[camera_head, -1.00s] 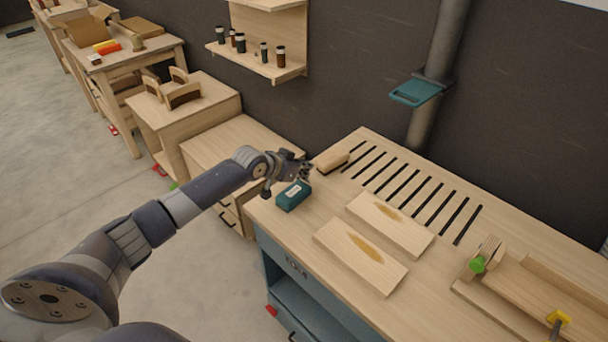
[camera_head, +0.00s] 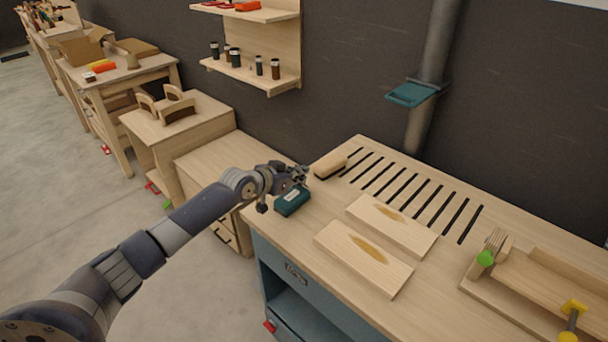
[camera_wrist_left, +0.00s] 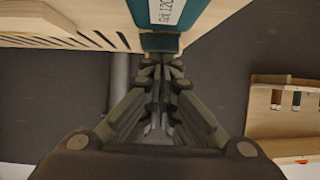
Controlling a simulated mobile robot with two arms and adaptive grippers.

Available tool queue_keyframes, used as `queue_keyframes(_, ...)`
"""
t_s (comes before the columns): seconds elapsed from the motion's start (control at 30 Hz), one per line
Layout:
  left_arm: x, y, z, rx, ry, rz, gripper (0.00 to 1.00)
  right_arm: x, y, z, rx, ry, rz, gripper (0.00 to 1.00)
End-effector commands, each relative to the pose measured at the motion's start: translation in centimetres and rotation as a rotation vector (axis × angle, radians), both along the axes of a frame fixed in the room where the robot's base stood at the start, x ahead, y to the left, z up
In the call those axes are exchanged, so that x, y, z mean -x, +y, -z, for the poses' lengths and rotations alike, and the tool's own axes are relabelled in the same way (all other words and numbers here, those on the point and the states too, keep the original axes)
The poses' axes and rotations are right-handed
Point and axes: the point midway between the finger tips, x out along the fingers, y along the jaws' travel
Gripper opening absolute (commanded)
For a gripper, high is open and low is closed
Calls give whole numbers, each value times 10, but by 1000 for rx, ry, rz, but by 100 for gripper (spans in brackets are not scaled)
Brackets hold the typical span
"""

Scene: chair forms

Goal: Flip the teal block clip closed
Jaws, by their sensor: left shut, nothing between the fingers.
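The teal block (camera_head: 291,204) lies on the near left corner of the workbench (camera_head: 330,215). It has a white label, and the wrist view shows part of the label on the teal block (camera_wrist_left: 180,12) at the top edge. A darker teal piece (camera_wrist_left: 161,42) at the block's end, perhaps its clip, shows just ahead of my fingertips; I cannot tell its angle. My left gripper (camera_head: 300,175) is shut and empty at the block's far edge; I cannot tell whether it touches. Its fingers (camera_wrist_left: 162,66) also show in the wrist view. My right gripper is not in view.
A wooden-backed brush (camera_head: 331,164) lies just beyond my gripper. Two wooden boards (camera_head: 350,262) and a row of dark slots lie to the right. A wooden jig (camera_head: 520,290) with green and yellow knobs stands at far right. A teal plate (camera_head: 412,93) sits on the wall pipe.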

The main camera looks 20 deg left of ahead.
Motion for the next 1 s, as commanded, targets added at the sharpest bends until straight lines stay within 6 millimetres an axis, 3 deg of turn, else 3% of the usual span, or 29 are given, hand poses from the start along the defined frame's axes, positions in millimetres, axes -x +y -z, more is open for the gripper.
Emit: queue_keyframes(1.0, 6, 2, 7, 56, -199, 0, 0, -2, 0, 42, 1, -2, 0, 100)
